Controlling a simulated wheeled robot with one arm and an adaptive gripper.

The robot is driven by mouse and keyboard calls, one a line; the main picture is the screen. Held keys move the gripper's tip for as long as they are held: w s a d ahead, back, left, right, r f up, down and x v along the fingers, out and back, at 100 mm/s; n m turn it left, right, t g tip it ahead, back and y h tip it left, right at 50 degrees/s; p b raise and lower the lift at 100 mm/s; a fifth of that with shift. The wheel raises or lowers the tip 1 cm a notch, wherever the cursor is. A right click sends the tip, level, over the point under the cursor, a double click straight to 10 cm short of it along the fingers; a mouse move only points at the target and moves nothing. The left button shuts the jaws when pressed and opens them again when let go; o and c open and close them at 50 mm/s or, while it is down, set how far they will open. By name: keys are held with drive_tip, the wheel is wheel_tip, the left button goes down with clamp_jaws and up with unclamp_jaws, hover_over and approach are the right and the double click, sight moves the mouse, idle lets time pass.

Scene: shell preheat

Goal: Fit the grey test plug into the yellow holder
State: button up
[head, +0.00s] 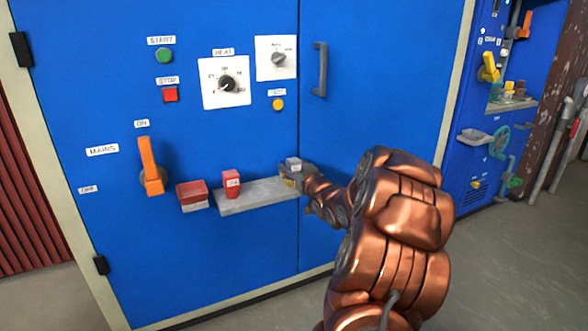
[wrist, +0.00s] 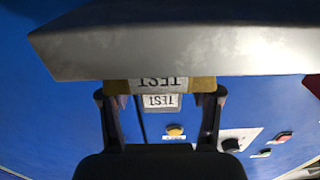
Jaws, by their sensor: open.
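The grey test plug (head: 293,163) is a small grey block at the right end of the shelf, and its TEST label faces me in the wrist view (wrist: 160,102). My gripper (wrist: 160,93) is open, with one finger on each side of the plug and gaps between.
The grey shelf (head: 250,195) also carries a red block (head: 231,183). The orange mains lever (head: 151,168) sticks out further left. A door handle (head: 320,70) is above right.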

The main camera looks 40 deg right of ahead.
drive_tip(key=shift+s+r, duration=0.15)
drive_tip(key=shift+r, duration=0.2)
drive_tip(key=p+v, duration=0.3)
drive_tip(key=v, duration=0.8)
drive_tip(key=shift+s+a, duration=0.15)
drive_tip(key=shift+s, duration=0.2)
drive_tip(key=shift+f, duration=0.1)
drive_tip(key=s+a+f+n+g+y, duration=0.1)
drive_tip(key=a+f+g, duration=0.4)
drive_tip(key=a, duration=0.3)
drive_tip(key=s+a+f+n+g+y, duration=0.1)
drive_tip(key=a+f+g, duration=0.4)
drive_tip(key=a, duration=0.4)
drive_tip(key=s+a+r+n+g+y, duration=0.2)
drive_tip(key=s+a+g, duration=0.8)
drive_tip(key=s+a, duration=1.3)
drive_tip(key=s+y, duration=0.2)
drive_tip(key=s, duration=0.1)
drive_tip(key=shift+a+g, duration=0.2)
drive_tip(key=shift+g, duration=0.1)
